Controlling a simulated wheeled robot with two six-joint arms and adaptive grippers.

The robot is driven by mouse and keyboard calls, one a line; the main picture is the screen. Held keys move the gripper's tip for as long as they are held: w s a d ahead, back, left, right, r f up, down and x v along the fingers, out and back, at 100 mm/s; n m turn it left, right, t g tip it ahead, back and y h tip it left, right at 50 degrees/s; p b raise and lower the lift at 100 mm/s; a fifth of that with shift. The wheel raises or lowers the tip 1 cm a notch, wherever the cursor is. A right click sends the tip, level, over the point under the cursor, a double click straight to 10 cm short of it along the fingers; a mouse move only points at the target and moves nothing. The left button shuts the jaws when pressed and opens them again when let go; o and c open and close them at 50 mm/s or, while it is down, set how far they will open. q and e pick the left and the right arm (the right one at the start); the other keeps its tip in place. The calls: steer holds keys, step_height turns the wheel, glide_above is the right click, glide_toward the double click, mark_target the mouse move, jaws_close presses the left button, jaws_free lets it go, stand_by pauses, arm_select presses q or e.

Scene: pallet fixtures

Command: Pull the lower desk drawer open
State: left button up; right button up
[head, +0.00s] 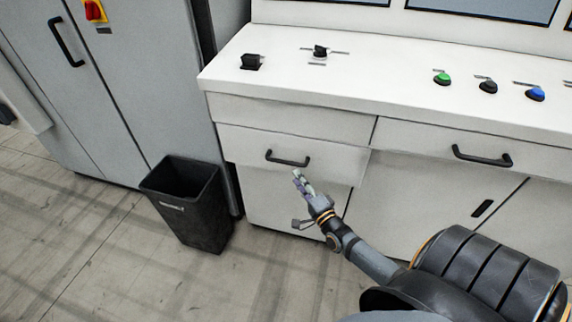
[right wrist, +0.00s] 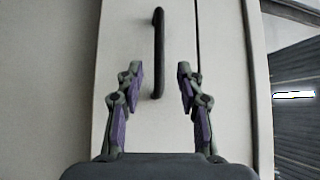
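The white desk's left column shows a plain upper panel (head: 290,118) and, below it, a drawer front (head: 240,150) with a black bar handle (head: 288,158). I cannot tell whether this front is flush or slightly forward. My right gripper (head: 303,184) is in front of it, just below the handle in the head view. In the right wrist view the gripper (right wrist: 158,72) is open, its purple-padded fingers on either side of a black handle (right wrist: 158,45) that appears upright there. The handle lies beyond the fingertips; no contact is visible. My left gripper is out of view.
A black bin (head: 190,205) stands on the floor left of the desk, beside a grey cabinet (head: 110,80). Another handled drawer (head: 430,140) is at right. Knobs and buttons sit on the desk top (head: 390,90). Floor in front is clear.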

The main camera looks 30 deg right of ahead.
mark_target(286, 162)
steer(key=w, duration=0.3)
steer(key=w+b, duration=0.1)
steer(key=w, duration=0.2)
steer(key=w+r, duration=0.1)
steer(key=w, duration=0.2)
steer(key=shift+d, duration=0.3)
jaws_close()
